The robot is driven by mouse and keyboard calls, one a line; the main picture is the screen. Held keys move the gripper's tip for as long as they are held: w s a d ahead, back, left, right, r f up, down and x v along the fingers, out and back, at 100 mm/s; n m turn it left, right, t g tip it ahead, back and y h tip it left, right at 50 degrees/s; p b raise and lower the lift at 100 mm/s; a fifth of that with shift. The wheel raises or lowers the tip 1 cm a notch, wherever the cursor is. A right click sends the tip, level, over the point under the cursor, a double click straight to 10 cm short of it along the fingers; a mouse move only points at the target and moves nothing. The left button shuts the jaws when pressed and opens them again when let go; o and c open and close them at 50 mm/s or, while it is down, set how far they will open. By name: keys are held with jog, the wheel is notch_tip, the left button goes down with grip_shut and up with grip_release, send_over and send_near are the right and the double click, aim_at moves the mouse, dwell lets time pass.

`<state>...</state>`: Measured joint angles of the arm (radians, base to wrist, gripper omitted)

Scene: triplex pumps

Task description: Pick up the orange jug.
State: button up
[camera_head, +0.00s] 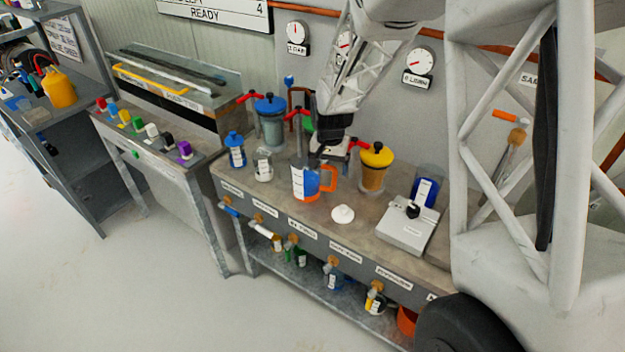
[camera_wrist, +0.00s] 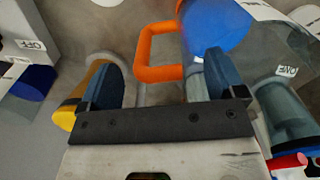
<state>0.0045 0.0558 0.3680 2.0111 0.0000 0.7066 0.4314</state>
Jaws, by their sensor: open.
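A clear jug with an orange handle and blue inside (camera_head: 305,183) stands upright on the workbench, with its handle on the right. In the wrist view its orange handle (camera_wrist: 142,55) and blue contents (camera_wrist: 215,32) show at the top. My gripper (camera_head: 330,150) is just above the jug in the head view. In the wrist view my gripper (camera_wrist: 160,75) is open and empty, its two dark blue fingers on either side of the handle. The handle appears between them and beyond the fingertips; I cannot tell the exact gap. Part of the jug's top is hidden by my gripper.
A yellow-lidded canister (camera_head: 374,167) stands close right, a blue-lidded canister (camera_head: 271,121) behind left. A yellow-orange jug (camera_head: 60,88) stands on the far-left shelf.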

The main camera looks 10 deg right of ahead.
jog(key=shift+f, duration=1.35)
jog(key=c, duration=1.3)
jog(key=shift+r, duration=1.9)
jog(key=shift+c, duration=0.2)
jog(key=s+r, duration=0.1)
jog(key=s, duration=1.4)
jog(key=shift+s+r, duration=0.15)
jog(key=shift+s, duration=0.3)
